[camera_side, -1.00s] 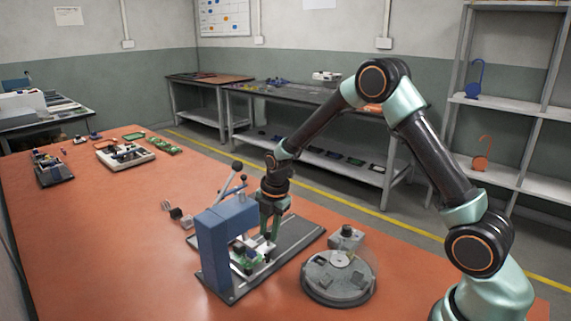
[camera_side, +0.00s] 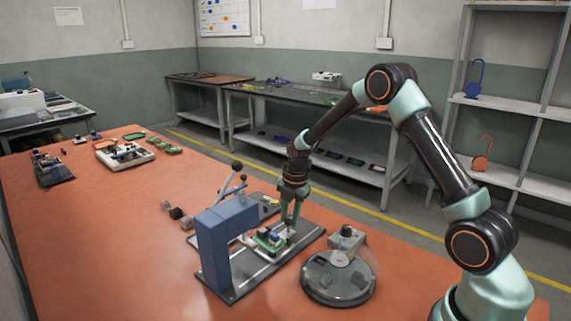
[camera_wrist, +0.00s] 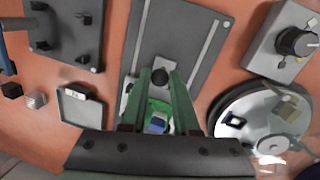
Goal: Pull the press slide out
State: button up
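The blue press (camera_side: 226,240) stands on a dark base plate with light rails (camera_side: 312,238); the plate also shows in the wrist view (camera_wrist: 178,35). The press slide, a light carriage bearing a green board (camera_side: 267,240), sits on the rails just in front of the press frame. The wrist view shows the board (camera_wrist: 157,112) with a blue part, between my fingers. A black round knob (camera_wrist: 160,75) on the slide lies between my fingertips. My gripper (camera_side: 290,222) points down and is closed around this knob. The slide's underside is hidden.
A round grey turntable (camera_side: 338,280) and a grey box with a knob (camera_side: 346,238) stand right of the base plate. A lever fixture (camera_side: 236,185) and small blocks (camera_side: 176,213) lie behind and left. The table's left front is clear.

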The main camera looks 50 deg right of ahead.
jog(key=o, duration=0.4)
jog(key=shift+s, duration=0.1)
jog(key=r, duration=0.4)
jog(key=s+r, duration=0.1)
jog(key=r, duration=0.3)
jog(key=s+r, duration=0.1)
jog(key=r, duration=0.3)
jog(key=shift+a, duration=0.3)
jog(key=shift+f, duration=0.1)
